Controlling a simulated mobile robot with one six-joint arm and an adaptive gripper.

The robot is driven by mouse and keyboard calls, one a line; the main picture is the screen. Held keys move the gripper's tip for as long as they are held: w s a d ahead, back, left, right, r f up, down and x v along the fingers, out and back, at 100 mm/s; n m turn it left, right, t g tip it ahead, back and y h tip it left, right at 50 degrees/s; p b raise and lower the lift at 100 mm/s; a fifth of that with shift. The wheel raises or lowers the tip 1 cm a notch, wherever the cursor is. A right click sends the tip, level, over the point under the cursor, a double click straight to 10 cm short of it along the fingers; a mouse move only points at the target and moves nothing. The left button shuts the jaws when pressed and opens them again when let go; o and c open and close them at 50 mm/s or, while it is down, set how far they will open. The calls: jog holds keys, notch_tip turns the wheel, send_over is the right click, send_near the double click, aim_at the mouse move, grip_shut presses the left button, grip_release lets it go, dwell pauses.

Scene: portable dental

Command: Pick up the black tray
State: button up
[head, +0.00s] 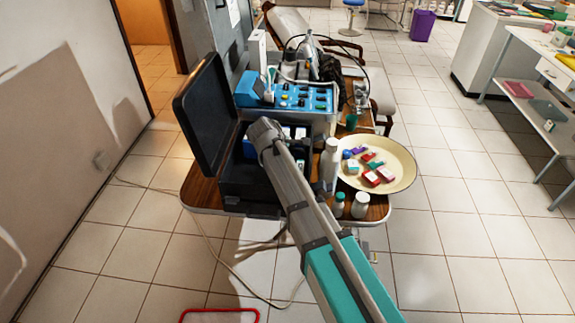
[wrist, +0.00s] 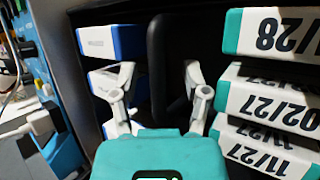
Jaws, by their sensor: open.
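A black, round-cornered upright piece, apparently the black tray (wrist: 170,42), stands inside the dark case in the wrist view. It is between blue-and-white boxes on the left and teal-and-white boxes on the right. My gripper (wrist: 160,70) is open, its two pale fingers spread to either side of this piece, with no clear contact. The piece's lower part is hidden behind the teal gripper body. In the head view my arm reaches over the open black case, and the gripper and the tray are hidden behind it.
The black case (head: 236,190) stands on a wooden cart, its lid (head: 205,110) raised at the left. A blue control unit (head: 300,98) is behind it. A cream plate (head: 398,178) with small boxes and several bottles stand at the right. Cables hang at the left.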

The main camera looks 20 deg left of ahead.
jog(key=shift+c, duration=0.3)
grip_shut()
dwell(0.3)
